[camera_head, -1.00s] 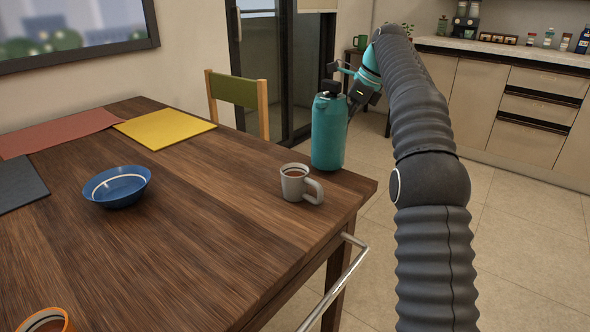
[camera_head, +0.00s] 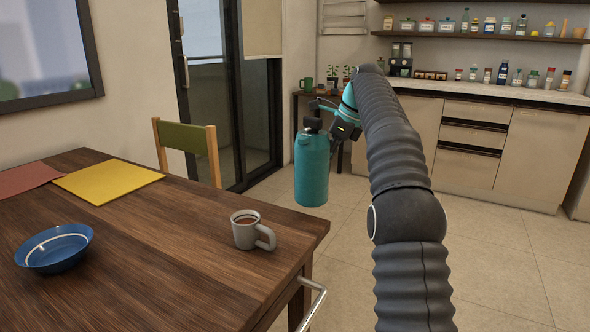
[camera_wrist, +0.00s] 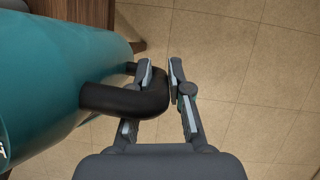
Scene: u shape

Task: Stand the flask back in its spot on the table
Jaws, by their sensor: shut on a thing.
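The flask (camera_head: 311,170) is a teal bottle with a black cap and a black side handle. In the head view it hangs roughly upright just past the far right corner of the wooden table (camera_head: 180,265), with floor behind it. My gripper (camera_head: 336,126) is on its right side, partly hidden in the head view. In the wrist view, my gripper (camera_wrist: 161,74) is shut on the black handle (camera_wrist: 125,99), and the flask's teal body (camera_wrist: 60,75) fills the left side. The spot on the table is not marked in view.
A grey mug (camera_head: 246,232) of brown drink stands near the table's right corner. A blue bowl (camera_head: 54,250) and a yellow mat (camera_head: 108,182) lie farther left. A green-backed chair (camera_head: 188,145) stands behind the table. A metal rail (camera_head: 312,308) juts from the right side.

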